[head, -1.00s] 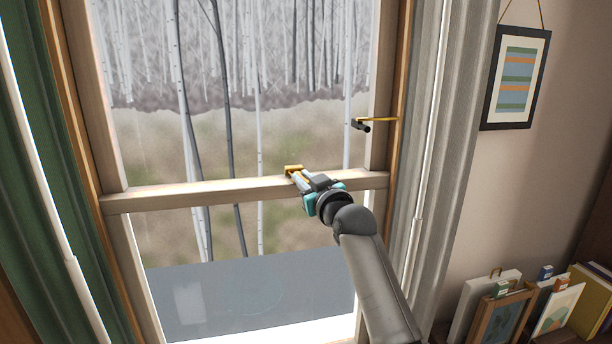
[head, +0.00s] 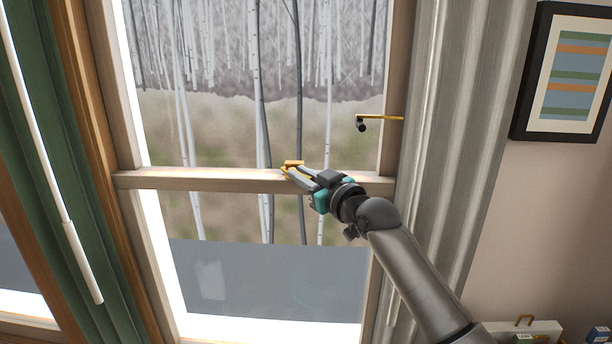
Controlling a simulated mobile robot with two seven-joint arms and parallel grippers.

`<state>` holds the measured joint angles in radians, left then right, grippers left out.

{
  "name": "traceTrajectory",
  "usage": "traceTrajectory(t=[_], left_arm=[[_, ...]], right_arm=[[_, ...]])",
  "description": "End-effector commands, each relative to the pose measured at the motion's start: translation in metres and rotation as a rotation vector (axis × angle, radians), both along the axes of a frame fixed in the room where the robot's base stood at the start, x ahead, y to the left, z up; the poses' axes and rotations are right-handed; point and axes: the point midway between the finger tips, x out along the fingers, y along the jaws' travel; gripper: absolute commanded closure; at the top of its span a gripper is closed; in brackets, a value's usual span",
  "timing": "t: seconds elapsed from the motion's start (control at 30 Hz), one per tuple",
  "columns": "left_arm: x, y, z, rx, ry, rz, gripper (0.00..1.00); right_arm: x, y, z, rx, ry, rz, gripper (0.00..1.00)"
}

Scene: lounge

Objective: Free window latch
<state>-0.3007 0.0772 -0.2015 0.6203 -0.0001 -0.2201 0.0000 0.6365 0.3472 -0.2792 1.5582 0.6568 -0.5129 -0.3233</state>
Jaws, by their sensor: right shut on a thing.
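The window (head: 215,181) has a pale wooden frame with a horizontal rail across its middle. A small brass latch (head: 293,163) sits on top of this rail, right of its centre. My right gripper (head: 289,170) reaches in from the lower right and is shut on the latch. Its fingers hide part of the latch, so I cannot tell which way the latch is turned. My left gripper is not in view.
A brass stay with a dark end (head: 380,119) juts from the right window frame above my arm. Grey curtains (head: 455,130) hang at right, a green curtain (head: 70,200) at left. A framed striped picture (head: 572,75) hangs on the right wall.

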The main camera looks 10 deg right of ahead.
Motion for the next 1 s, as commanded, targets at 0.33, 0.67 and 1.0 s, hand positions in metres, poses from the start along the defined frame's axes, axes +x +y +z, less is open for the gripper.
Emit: traceTrajectory(t=[0.33, 0.67, 1.0], left_arm=[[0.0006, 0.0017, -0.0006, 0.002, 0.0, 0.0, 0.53], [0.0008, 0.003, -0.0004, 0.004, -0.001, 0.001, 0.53], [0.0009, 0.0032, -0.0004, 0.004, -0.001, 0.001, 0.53]], right_arm=[[0.0001, 0.0003, -0.0005, -0.001, 0.001, 0.006, 1.0], [0.0001, 0.0005, -0.0002, -0.001, 0.001, 0.006, 0.69], [0.0, 0.0008, 0.0003, -0.001, -0.001, 0.006, 0.54]])
